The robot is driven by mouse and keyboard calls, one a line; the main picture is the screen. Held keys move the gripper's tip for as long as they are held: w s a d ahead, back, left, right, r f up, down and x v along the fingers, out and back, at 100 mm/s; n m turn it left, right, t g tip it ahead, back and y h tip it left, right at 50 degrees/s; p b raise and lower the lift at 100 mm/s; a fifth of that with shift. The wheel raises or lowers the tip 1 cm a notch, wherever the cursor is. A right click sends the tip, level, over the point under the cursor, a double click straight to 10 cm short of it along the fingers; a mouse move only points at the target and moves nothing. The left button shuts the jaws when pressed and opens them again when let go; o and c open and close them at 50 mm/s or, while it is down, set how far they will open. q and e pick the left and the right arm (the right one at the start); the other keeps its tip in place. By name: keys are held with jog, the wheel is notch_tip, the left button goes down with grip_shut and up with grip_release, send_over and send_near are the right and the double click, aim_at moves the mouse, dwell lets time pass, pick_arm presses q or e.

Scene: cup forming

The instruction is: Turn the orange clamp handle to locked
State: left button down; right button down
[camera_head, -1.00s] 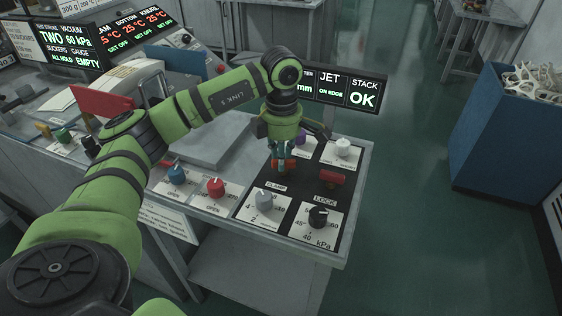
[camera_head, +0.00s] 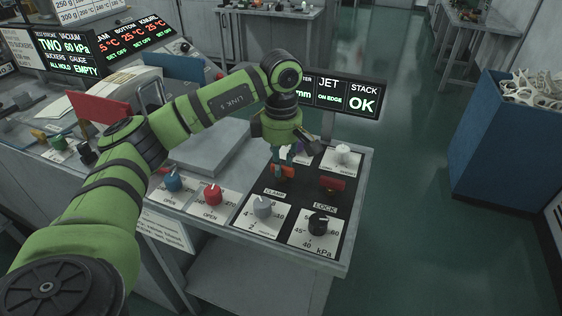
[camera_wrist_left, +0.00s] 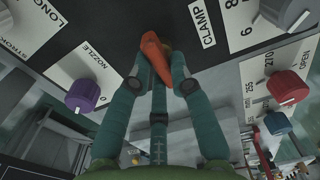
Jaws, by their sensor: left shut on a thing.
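The orange clamp handle (camera_head: 289,171) is on the dark panel above the CLAMP label (camera_head: 275,195). My left gripper (camera_head: 284,165) reaches down over it from above and partly hides it. In the left wrist view the orange handle (camera_wrist_left: 154,52) lies slanted between the fingers of my left gripper (camera_wrist_left: 158,84), near the CLAMP label. The gripper is shut on the handle. My right gripper is not in view.
A red handle (camera_head: 332,184) sits right of the clamp, above the LOCK label. A purple knob (camera_wrist_left: 83,95) shows in the wrist view.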

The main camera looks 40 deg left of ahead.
pick_arm(q)
jog(key=c, duration=1.1)
grip_release()
notch_tip(320, 180, up, 12)
jog(key=shift+r, duration=0.1)
